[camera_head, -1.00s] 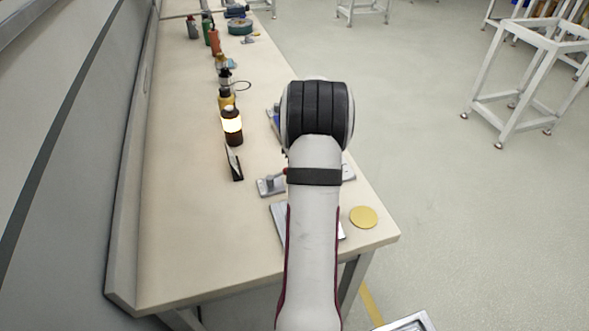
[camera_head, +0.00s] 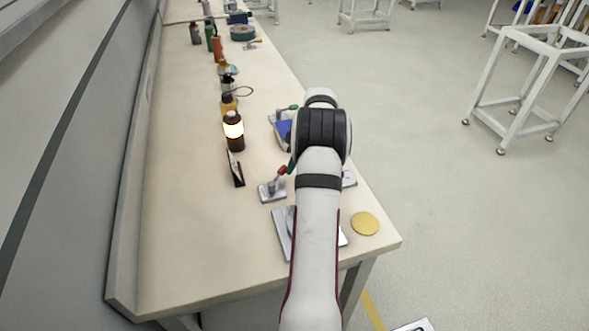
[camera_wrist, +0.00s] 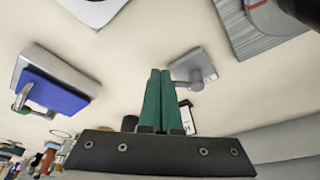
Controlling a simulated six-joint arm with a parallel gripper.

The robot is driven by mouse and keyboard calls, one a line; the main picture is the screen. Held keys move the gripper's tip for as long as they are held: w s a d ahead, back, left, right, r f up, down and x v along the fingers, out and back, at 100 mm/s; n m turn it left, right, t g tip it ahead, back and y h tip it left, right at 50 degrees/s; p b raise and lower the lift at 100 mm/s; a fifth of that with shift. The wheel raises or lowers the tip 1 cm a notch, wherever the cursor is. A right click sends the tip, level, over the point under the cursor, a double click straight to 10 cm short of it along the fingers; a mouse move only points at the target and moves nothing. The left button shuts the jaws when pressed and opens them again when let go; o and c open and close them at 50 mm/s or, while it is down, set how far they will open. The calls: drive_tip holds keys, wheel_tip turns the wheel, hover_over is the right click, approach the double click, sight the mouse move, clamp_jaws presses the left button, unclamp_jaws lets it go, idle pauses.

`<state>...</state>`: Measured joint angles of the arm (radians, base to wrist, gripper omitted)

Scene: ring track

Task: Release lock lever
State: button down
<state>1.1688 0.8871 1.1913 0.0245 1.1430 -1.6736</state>
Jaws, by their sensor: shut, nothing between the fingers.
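A small grey block with a red-tipped lever (camera_head: 281,171) stands on the bench, just left of my arm. The block also shows in the wrist view (camera_wrist: 193,68), with a grey lever arm running toward my fingers. The lever's red tip is not visible there, and contact cannot be told. My gripper's green fingers (camera_wrist: 158,100) are together and empty, beside that lever. In the head view the gripper is mostly hidden by my arm. A second fixture, blue and grey with a green-tipped handle (camera_wrist: 50,88), sits farther along the bench (camera_head: 284,128).
A grey plate (camera_head: 283,232) and a yellow disc (camera_head: 365,223) lie near the bench's front. The bench (camera_head: 200,245) is clear at front left.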

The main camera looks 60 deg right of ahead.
drive_tip(key=w+n, duration=0.1)
drive_tip(key=n, duration=0.1)
drive_tip(key=shift+w+d+n+y, duration=0.3)
drive_tip(key=shift+w+n+y, duration=0.05)
drive_tip(key=shift+n+y, duration=0.05)
drive_tip(key=w+n, duration=0.1)
drive_tip(key=w+n+y, duration=0.1)
drive_tip(key=n, duration=0.1)
drive_tip(key=shift+g, duration=0.3)
drive_tip(key=shift+w+n, duration=0.3)
drive_tip(key=shift+w, duration=0.35)
drive_tip(key=shift+w+a, duration=0.15)
drive_tip(key=shift+r, duration=0.35)
drive_tip(key=s+r, duration=1)
drive_tip(key=s, duration=0.1)
drive_tip(key=shift+s+d+r, duration=0.2)
drive_tip(key=shift+s+d, duration=0.15)
